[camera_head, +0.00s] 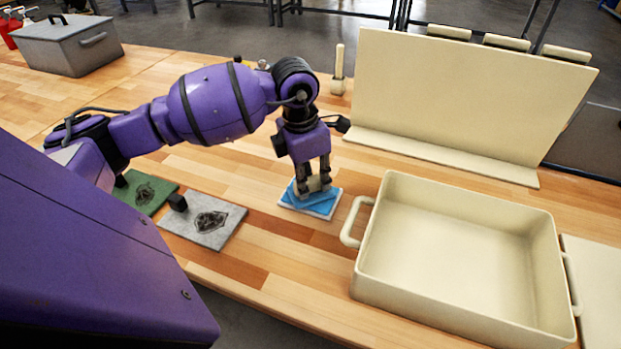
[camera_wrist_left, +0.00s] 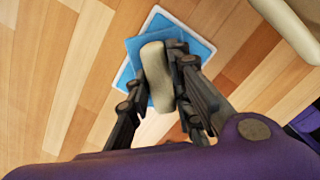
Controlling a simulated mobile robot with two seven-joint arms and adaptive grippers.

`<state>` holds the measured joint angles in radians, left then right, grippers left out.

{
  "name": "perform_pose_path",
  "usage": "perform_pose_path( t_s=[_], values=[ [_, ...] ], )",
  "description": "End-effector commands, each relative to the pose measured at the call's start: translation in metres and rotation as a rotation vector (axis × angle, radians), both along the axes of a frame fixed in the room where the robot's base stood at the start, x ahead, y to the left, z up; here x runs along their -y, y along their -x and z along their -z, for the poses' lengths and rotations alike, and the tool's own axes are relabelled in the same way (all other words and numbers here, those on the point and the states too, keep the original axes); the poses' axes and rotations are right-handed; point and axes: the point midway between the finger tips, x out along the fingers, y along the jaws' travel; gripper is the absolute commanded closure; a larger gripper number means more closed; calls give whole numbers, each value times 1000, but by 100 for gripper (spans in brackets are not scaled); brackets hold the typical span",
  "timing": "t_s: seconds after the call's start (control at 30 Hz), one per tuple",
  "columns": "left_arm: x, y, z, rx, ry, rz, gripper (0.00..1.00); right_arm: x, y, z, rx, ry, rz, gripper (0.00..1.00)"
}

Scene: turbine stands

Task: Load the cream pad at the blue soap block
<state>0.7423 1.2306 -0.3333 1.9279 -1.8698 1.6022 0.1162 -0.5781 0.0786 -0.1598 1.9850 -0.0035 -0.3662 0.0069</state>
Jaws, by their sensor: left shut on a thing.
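My left gripper (camera_head: 313,184) is shut on the cream pad (camera_wrist_left: 155,75), an oblong with rounded ends. The gripper points down, and in the left wrist view its fingers (camera_wrist_left: 158,85) sit on both sides of the pad. The pad is over the blue soap block (camera_head: 298,203), a flat blue slab on a white-edged blue tray (camera_head: 318,214). The block also shows in the left wrist view (camera_wrist_left: 137,48). I cannot tell whether the pad touches the block. In the head view the fingers hide most of the pad. My right gripper is not in view.
A large cream tray with handles (camera_head: 375,300) stands right of the block, before an upright cream board (camera_head: 460,100). Grey (camera_head: 180,222) and green (camera_head: 135,203) mats with dark emblems lie left. A grey toolbox (camera_head: 65,45) stands at the far left. Wood between is clear.

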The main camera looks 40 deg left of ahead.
Motion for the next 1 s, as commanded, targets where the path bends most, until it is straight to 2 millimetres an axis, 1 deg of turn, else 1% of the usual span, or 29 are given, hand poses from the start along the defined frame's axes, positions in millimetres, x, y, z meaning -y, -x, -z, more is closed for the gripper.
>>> perform_pose_path(
  t_s=[0.07,0.17,0.4,0.9,1.0],
  values=[
    [1,1,0,-4,1,0,100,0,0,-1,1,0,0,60],
    [0,1,-6,-2,1,0,100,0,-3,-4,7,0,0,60],
    [0,0,-27,2,0,0,100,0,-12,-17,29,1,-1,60],
    [0,0,-67,3,1,0,100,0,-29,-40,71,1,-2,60],
    [0,0,-71,1,0,0,100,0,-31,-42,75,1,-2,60]
  ],
)
